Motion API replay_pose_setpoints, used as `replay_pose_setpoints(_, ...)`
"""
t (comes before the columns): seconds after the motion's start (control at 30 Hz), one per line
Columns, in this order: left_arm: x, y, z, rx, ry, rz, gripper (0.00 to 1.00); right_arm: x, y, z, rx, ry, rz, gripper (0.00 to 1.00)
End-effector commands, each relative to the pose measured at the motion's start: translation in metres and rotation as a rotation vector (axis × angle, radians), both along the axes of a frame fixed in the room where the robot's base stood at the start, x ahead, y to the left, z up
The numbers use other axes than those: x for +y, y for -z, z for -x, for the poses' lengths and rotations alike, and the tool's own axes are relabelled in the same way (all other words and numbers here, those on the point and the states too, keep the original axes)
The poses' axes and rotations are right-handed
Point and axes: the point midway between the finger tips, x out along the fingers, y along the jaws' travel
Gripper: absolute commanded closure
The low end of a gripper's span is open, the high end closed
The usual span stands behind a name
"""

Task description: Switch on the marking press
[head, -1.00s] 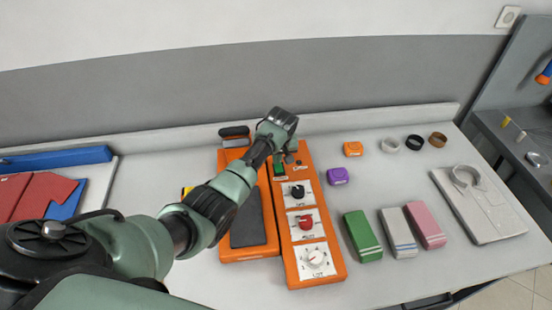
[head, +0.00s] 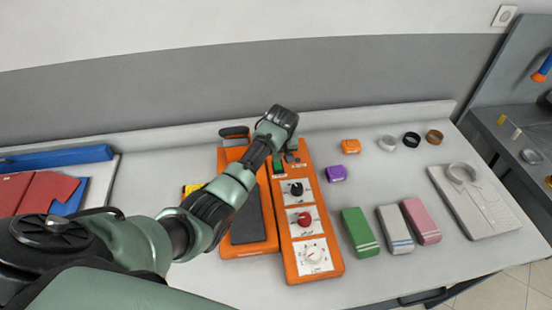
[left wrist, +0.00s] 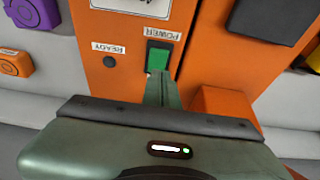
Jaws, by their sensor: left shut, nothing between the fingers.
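The orange marking press (head: 308,232) stands on the counter, with a panel of knobs. Its green power switch (left wrist: 158,55) shows in the left wrist view beside an upside-down POWER label (left wrist: 164,33). A small dark READY lamp (left wrist: 109,61) sits beside the switch and looks unlit. My left gripper (left wrist: 157,82) is shut and empty. Its fingertips are right at the edge of the switch, and I cannot tell whether they touch it. In the head view the left gripper (head: 288,150) is over the press's far end. My right gripper is not in view.
Several rings (head: 411,139) are at the back. Red and blue cloths (head: 45,193) lie left.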

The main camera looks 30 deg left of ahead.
Motion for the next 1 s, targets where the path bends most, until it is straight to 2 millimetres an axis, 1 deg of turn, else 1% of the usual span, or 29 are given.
replay_pose_setpoints(0.2, -0.007, -0.031, 0.009, -0.003, 0.001, 0.0, 1.0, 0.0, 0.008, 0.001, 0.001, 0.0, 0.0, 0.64)
replay_pose_setpoints(0.3, -0.01, -0.043, 0.011, -0.002, 0.0, 0.0, 1.0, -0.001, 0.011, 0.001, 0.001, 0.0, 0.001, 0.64)
replay_pose_setpoints(0.4, -0.011, -0.051, 0.014, -0.001, 0.0, -0.001, 1.0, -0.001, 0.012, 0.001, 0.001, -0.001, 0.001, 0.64)
replay_pose_setpoints(0.53, -0.012, -0.055, 0.015, 0.001, 0.0, -0.001, 1.0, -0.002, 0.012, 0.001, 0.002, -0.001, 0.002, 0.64)
replay_pose_setpoints(1.0, -0.012, -0.055, 0.015, 0.001, 0.0, -0.001, 1.0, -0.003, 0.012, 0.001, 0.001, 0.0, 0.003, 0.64)
